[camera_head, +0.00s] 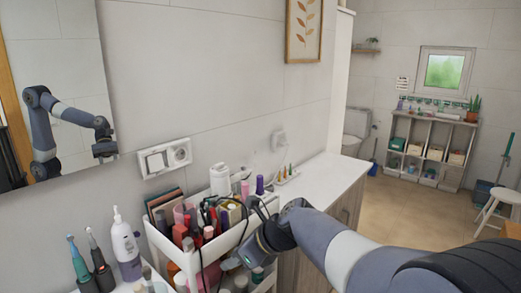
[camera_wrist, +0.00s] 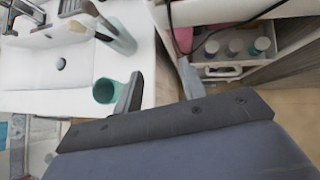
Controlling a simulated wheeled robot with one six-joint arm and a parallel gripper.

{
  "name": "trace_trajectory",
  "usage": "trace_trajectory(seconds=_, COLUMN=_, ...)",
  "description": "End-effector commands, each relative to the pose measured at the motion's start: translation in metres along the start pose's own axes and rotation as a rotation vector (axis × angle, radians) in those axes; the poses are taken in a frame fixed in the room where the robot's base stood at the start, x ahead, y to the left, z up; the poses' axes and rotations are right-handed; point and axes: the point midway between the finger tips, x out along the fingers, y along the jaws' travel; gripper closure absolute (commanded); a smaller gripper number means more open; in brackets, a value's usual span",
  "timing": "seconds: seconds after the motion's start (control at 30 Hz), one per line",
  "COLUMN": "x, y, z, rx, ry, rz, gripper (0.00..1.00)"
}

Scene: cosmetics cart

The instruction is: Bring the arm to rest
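My arm reaches in from the lower right of the head view, with my gripper (camera_head: 240,262) low beside the white cosmetics cart (camera_head: 186,258). The arm also shows in the mirror (camera_head: 75,75) at the left.
The cart's top is crowded with bottles and brushes. A pump bottle (camera_head: 125,248) and electric toothbrushes (camera_head: 98,262) stand at the lower left. A white counter (camera_head: 325,180) lies behind the arm. Open floor (camera_head: 405,215) is at the right, with a stool (camera_head: 497,208).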

Motion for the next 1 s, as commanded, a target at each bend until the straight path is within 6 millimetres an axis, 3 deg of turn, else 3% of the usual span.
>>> trace_trajectory(seconds=1.0, x=-0.036, y=-0.106, z=-0.164, rx=0.51, ry=-0.029, rz=-0.499, gripper=0.61)
